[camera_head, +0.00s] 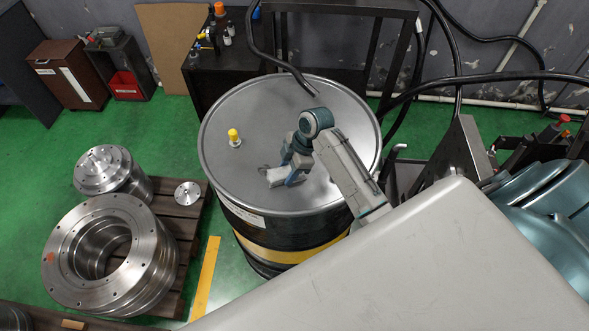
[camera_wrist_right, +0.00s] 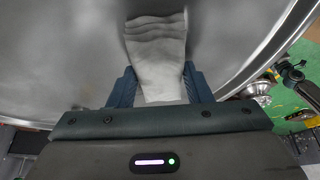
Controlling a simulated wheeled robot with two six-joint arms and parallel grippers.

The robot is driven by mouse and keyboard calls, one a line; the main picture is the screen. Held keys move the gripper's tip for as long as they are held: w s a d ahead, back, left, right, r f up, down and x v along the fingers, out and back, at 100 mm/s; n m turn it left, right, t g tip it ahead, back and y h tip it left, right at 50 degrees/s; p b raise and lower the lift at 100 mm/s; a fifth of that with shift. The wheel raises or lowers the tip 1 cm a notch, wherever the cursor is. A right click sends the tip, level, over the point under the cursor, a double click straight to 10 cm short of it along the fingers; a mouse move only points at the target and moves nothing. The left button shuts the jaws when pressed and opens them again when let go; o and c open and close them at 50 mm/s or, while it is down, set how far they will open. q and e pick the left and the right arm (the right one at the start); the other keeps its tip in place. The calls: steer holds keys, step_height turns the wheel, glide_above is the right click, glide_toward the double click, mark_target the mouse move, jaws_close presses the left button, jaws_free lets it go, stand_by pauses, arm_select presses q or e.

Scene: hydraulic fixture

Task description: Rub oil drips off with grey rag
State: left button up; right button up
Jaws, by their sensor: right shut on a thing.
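The grey rag (camera_head: 276,177) is a pale folded cloth at the middle of the grey drum lid (camera_head: 250,112). My right gripper (camera_head: 288,179) is shut on it, low over the lid. In the right wrist view the rag (camera_wrist_right: 158,55) is pinched between the two blue fingers of the gripper (camera_wrist_right: 160,86) and extends forward over the lid. A small dark smudge (camera_head: 263,168) shows on the lid just beside the rag in the head view. The lid under the rag and arm is hidden. My left gripper is out of view.
A yellow-capped fitting (camera_head: 234,137) stands on the lid left of the rag. A black hose (camera_head: 300,78) hangs over the far rim. Metal flanges (camera_head: 110,255) sit on a pallet at left. A dark bench (camera_head: 225,65) with bottles stands behind.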

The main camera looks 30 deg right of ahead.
mark_target(277, 170)
steer(key=shift+w+a, duration=0.75)
steer(key=shift+a, duration=0.35)
steer(key=shift+w+a, duration=0.75)
steer(key=shift+a, duration=0.35)
steer(key=shift+w+a, duration=0.55)
steer(key=shift+a, duration=0.25)
steer(key=shift+w+a, duration=0.55)
steer(key=shift+a, duration=0.25)
steer(key=shift+w+d, duration=0.15)
steer(key=shift+d, duration=0.05)
steer(key=shift+s+d+f, duration=0.1)
steer(key=shift+s+d, duration=0.1)
steer(key=shift+d, duration=0.2)
steer(key=shift+s+d+f, duration=0.1)
steer(key=shift+s+d, duration=0.7)
steer(key=shift+d, duration=0.25)
steer(key=shift+s+d, duration=0.75)
steer(key=shift+d, duration=0.25)
steer(key=shift+s+d, duration=0.5)
steer(key=shift+d, duration=0.3)
steer(key=shift+s+d, duration=0.5)
steer(key=shift+d, duration=0.25)
steer(key=shift+s+d, duration=0.5)
steer(key=shift+d, duration=0.3)
steer(key=shift+w+a, duration=1.1)
steer(key=shift+a, duration=0.55)
steer(key=shift+w+a, duration=1.05)
steer(key=shift+a, duration=0.55)
steer(key=shift+w+a, duration=1.1)
steer(key=shift+a, duration=0.55)
